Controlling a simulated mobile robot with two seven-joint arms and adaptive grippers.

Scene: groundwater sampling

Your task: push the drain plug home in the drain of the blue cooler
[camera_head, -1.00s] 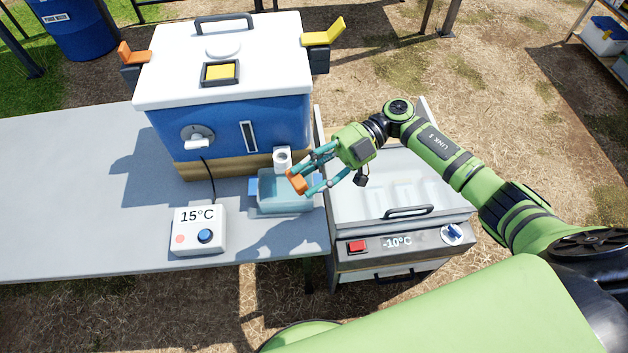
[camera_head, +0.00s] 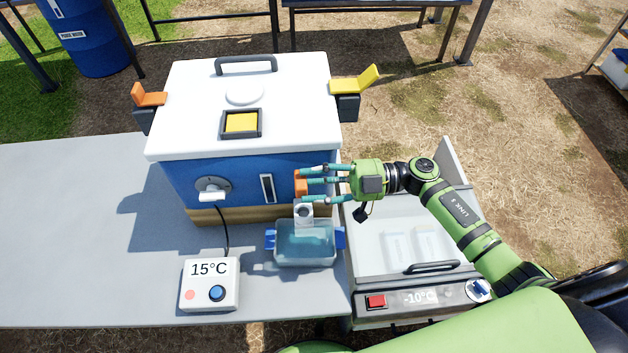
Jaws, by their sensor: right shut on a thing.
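The blue cooler (camera_head: 230,178) with a white lid stands on the grey table. Its drain (camera_head: 303,212), a white round spout, sticks out low at the right of the front face, above a clear tray of water (camera_head: 305,256). My right gripper (camera_head: 308,184) is shut on the orange drain plug (camera_head: 299,184). It holds the plug just above the drain, apart from its opening as far as I can see. The fingers hide part of the plug. My left gripper is not in view.
A white control box reading 15°C (camera_head: 210,284) is on the table, cabled to a white knob (camera_head: 212,190) on the cooler. A freezer unit reading -10°C (camera_head: 420,297) stands right of the table. Orange (camera_head: 150,98) and yellow (camera_head: 356,82) latches flank the lid.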

